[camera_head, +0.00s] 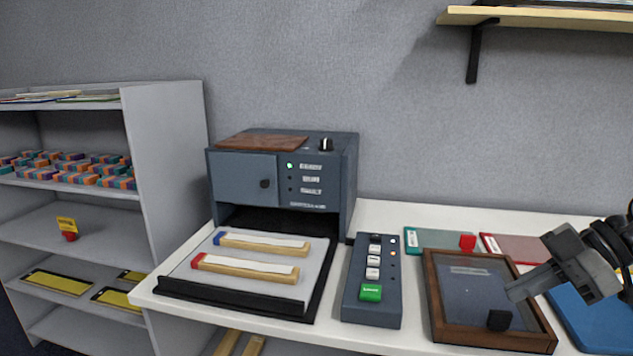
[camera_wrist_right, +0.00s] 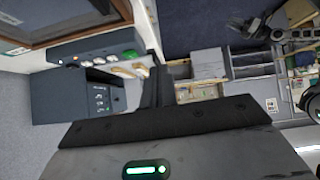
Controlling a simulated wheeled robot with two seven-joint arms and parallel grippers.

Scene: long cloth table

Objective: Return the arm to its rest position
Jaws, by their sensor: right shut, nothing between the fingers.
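My right gripper (camera_head: 512,293) comes in from the right in the head view. It is shut and empty, with its tips over the right side of a wood-framed case (camera_head: 435,308) near a black knob (camera_head: 500,320). I cannot tell whether the tips touch the case. The wrist view shows a corner of the case's frame (camera_wrist_right: 88,28). A dark arm with a small gripper-like end (camera_wrist_right: 250,28) shows at the wrist view's upper right, probably my left one; its jaws are too small to read. No left arm shows in the head view.
A blue-grey machine (camera_head: 242,176) stands left on the white table (camera_head: 395,215), a tray (camera_head: 215,277) with two wooden strips before it. A button box (camera_head: 356,307) stands between tray and case. Green (camera_head: 425,237), red and blue panels lie nearby. Shelves (camera_head: 165,150) stand left.

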